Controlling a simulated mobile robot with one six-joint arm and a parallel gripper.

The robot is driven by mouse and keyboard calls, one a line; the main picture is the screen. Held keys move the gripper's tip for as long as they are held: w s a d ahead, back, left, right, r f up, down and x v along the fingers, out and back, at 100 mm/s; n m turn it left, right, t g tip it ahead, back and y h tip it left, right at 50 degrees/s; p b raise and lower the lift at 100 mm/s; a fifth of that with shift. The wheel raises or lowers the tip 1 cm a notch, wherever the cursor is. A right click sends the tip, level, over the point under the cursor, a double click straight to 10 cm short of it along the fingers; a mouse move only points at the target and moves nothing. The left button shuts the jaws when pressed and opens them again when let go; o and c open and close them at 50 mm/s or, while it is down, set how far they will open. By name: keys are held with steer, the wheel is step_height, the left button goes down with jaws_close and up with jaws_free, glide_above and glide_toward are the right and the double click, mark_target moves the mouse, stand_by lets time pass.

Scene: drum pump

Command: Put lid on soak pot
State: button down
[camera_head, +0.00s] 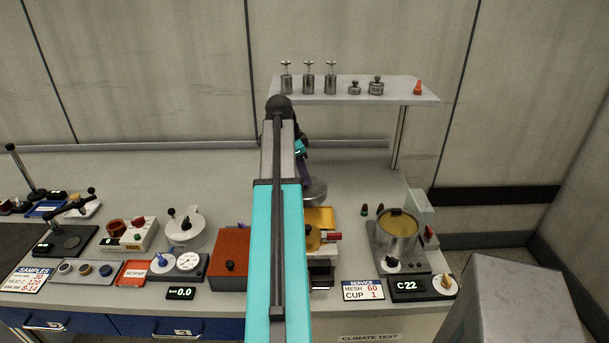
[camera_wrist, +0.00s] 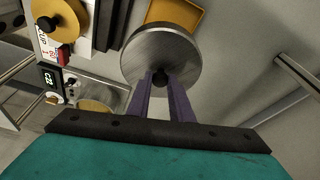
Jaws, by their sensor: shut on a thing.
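The lid (camera_wrist: 160,52) is a round grey metal disc with a black knob. In the wrist view my gripper (camera_wrist: 160,82) has its two purple fingers shut on that knob. In the head view the lid (camera_head: 316,192) shows partly behind my arm, above the bench. The soak pot (camera_head: 397,232) is a metal pot with yellowish contents. It stands uncovered on a grey device at the right of the bench, apart from the lid and to its right. In the wrist view the pot (camera_wrist: 97,105) shows at lower left, partly hidden by my gripper.
A raised shelf (camera_head: 350,90) with metal weights and an orange cone stands behind, on a post (camera_head: 398,135). A yellow tray (camera_head: 321,217) lies just below the lid. A C22 display (camera_head: 408,287) and a service card (camera_head: 363,290) lie before the pot.

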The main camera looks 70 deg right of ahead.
steer(key=shift+r+p, duration=0.85)
steer(key=shift+r, duration=0.55)
steer(key=w+a+n+t+h+b, duration=0.15)
steer(key=w+a+n, duration=0.55)
steer(key=w+a, duration=0.75)
steer(key=w+a+n+t, duration=0.2)
steer(key=w+a+n, duration=0.5)
steer(key=w+a, duration=0.8)
steer(key=w+a+n+t+y, duration=0.1)
steer(key=w+a+n, duration=0.3)
steer(key=a, duration=0.8)
steer(key=w+a+n+y+b, duration=0.1)
steer(key=w+a+n, duration=0.4)
steer(key=a, duration=0.8)
steer(key=w+a+f+n+t+y+b, duration=0.1)
steer(key=w+a+n, duration=0.4)
steer(key=a, duration=0.7)
steer(key=shift+a+n+t, duration=0.15)
steer(key=shift+n+t, duration=0.15)
steer(key=shift+t, duration=0.05)
steer(key=shift+w+f+y, duration=0.1)
steer(key=shift+y, duration=0.15)
